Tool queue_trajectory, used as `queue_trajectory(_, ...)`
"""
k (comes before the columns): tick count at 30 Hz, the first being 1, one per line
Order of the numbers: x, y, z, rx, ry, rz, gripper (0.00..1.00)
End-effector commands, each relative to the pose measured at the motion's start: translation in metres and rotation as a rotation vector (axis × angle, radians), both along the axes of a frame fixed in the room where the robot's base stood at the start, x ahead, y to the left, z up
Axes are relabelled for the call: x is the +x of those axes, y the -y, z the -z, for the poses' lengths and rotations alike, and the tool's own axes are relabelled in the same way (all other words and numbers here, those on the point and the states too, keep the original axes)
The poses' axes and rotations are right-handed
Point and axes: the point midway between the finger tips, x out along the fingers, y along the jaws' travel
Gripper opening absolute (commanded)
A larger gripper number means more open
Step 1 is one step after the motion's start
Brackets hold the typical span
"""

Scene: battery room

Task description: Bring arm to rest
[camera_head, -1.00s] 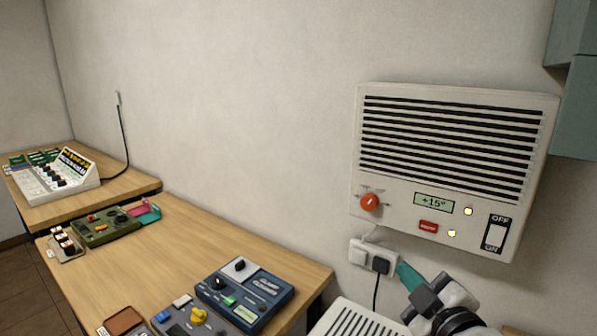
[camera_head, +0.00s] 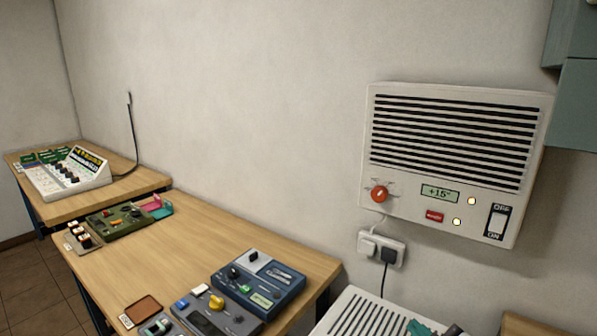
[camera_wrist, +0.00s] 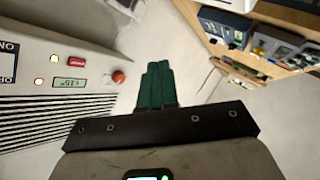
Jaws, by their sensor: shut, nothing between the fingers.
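My gripper (camera_wrist: 155,82) shows in the wrist view with its green fingers together and nothing between them. In the head view only a small green and dark part of my gripper (camera_head: 420,327) shows at the bottom edge, in front of a white slatted unit. Most of my arm is out of that view. The wall unit (camera_head: 450,150) hangs above it, with a red knob, a +15° display, a red button, two lit lamps and an OFF/ON switch. The wall unit (camera_wrist: 60,60) appears upside down at the left of the wrist view.
A wall socket (camera_head: 382,248) with a black plug is below the wall unit. The white slatted unit (camera_head: 365,315) stands low beneath it. The near wooden table (camera_head: 180,250) holds several control boxes; the far table (camera_head: 130,182) holds a white console. Open floor (camera_head: 35,285) shows at left.

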Motion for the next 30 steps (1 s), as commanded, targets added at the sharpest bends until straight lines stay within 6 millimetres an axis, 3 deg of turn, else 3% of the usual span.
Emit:
queue_trajectory(5, -0.038, 0.014, 0.058, 0.076, -0.198, 0.072, 0.0)
queue_trajectory(8, -0.073, 0.024, 0.098, 0.137, -0.351, 0.141, 0.0)
queue_trajectory(12, -0.146, 0.041, 0.16, 0.232, -0.616, 0.297, 0.0)
queue_trajectory(16, -0.218, 0.052, 0.2, 0.304, -0.838, 0.463, 0.0)
queue_trajectory(18, -0.253, 0.057, 0.214, 0.33, -0.933, 0.549, 0.0)
queue_trajectory(22, -0.299, 0.061, 0.228, 0.358, -1.054, 0.668, 0.0)
queue_trajectory(26, -0.32, 0.063, 0.232, 0.369, -1.107, 0.725, 0.0)
queue_trajectory(30, -0.321, 0.063, 0.233, 0.37, -1.111, 0.729, 0.0)
